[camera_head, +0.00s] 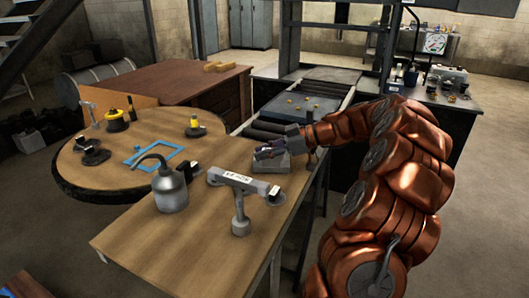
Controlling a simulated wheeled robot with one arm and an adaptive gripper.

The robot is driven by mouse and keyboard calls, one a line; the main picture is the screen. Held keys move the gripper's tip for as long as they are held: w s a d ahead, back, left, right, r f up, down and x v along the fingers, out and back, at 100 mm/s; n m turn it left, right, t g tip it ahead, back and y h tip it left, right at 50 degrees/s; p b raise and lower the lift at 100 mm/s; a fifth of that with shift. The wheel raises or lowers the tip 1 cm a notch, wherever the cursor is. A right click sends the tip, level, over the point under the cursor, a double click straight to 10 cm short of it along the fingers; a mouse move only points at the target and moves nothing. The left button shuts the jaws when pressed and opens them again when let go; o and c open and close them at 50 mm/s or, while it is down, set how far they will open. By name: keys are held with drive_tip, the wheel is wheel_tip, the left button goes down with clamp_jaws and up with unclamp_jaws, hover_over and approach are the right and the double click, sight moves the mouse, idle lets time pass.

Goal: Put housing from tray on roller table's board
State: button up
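My gripper (268,151) is at the wooden table's far right edge, its fingers pointing left, directly over or at a low grey block-like thing (273,165). I cannot tell whether this grey thing is the housing or the tray, or whether the fingers touch it. The fingers are small and dark here, so their opening cannot be made out. The roller table (332,75) stands behind the wooden table. On it lies a flat blue-grey board (312,103) with several small yellow pieces.
The wooden table (150,240) bears a grey oil can (170,191), a T-shaped grey tool stand (240,205), a blue frame (150,165), and a yellow-and-black item (116,122). A brown desk (180,80) stands at the back left. The wooden table's front is clear.

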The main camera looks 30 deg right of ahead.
drive_tip(key=shift+o, duration=1.4)
drive_tip(key=v, duration=1.2)
drive_tip(key=shift+b, duration=0.45)
